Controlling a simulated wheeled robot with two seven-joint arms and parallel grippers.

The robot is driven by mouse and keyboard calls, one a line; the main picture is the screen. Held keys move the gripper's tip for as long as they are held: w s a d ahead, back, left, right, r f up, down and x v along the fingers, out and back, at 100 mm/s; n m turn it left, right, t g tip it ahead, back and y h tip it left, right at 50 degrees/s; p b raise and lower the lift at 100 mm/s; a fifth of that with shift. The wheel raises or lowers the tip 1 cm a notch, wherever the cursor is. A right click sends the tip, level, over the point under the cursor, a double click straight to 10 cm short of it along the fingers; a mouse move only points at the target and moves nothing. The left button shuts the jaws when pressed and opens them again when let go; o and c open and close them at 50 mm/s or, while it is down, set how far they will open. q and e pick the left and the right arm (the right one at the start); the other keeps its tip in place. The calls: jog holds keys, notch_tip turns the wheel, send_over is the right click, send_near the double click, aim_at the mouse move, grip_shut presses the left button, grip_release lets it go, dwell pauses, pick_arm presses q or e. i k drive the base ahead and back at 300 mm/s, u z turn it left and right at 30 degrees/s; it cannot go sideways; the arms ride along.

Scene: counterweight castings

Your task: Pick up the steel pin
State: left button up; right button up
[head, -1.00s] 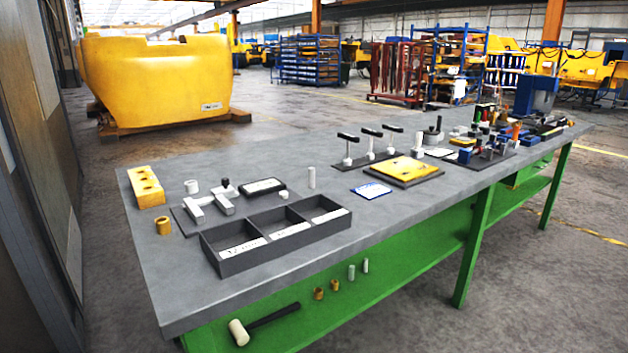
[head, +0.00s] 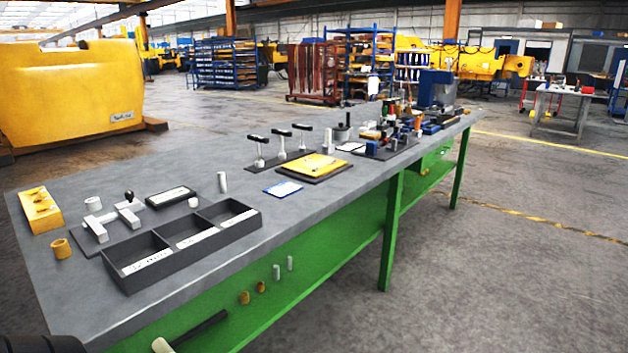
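A slim grey steel pin (head: 222,182) stands upright on the grey bench top, just behind the dark three-compartment tray (head: 128,281). Two more pale pin-like cylinders stand on the green lower shelf: a thicker one (head: 276,272) and a thinner one (head: 290,263). I cannot tell what they are made of. Neither of my grippers shows. Only a dark rounded piece, probably part of my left arm, is at the bottom left corner.
Beside the tray are a yellow block (head: 41,211), a brass bushing (head: 61,248) and a clamp fixture (head: 112,222). Behind are a toggle-clamp row (head: 282,160) and a yellow plate (head: 312,167). A mallet (head: 190,335) lies on the shelf. Floor right of the bench is clear.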

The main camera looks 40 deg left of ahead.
aim_at(221, 175)
jog(key=z, duration=0.1)
jog(key=i, duration=2.1)
jog(key=u, duration=3.55)
